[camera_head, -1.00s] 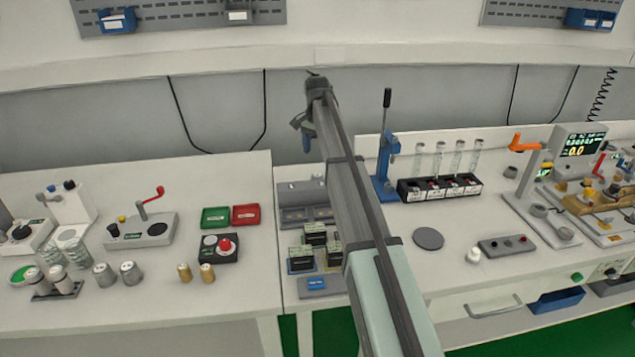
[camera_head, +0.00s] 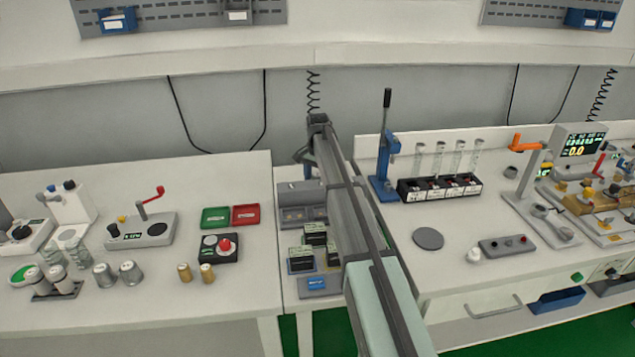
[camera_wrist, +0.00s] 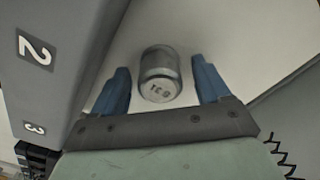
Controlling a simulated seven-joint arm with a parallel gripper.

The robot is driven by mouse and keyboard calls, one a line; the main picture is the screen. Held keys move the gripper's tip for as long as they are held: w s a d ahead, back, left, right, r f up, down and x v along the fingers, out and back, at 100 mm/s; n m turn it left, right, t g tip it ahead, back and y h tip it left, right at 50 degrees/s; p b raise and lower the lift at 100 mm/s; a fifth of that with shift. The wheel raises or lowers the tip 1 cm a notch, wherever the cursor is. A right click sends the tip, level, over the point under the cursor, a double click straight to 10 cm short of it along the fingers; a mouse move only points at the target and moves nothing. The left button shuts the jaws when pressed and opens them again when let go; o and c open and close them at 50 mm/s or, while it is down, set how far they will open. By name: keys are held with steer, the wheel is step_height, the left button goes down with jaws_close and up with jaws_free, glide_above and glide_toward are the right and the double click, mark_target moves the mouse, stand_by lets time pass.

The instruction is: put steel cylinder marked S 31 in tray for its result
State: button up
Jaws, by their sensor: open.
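A steel cylinder (camera_wrist: 160,78) stands on a pale surface in the wrist view. The marking on its top is upside down and looks like S 31. My gripper (camera_wrist: 160,70) is open, with one blue finger on each side of the cylinder and a gap on both sides. In the head view my gripper (camera_head: 306,160) is low behind the grey unit, and my arm hides the cylinder. A green tray (camera_head: 215,218) and a red tray (camera_head: 246,215) lie side by side on the left bench; their labels are too small to read.
A grey panel (camera_wrist: 60,50) marked 2 and 3 rises close to the left finger. In the head view the grey unit (camera_head: 303,213) and black blocks (camera_head: 314,233) stand near my arm. A black box with a red button (camera_head: 224,245) sits before the trays.

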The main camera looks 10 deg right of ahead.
steer(key=shift+f, duration=0.15)
steer(key=c, duration=1.4)
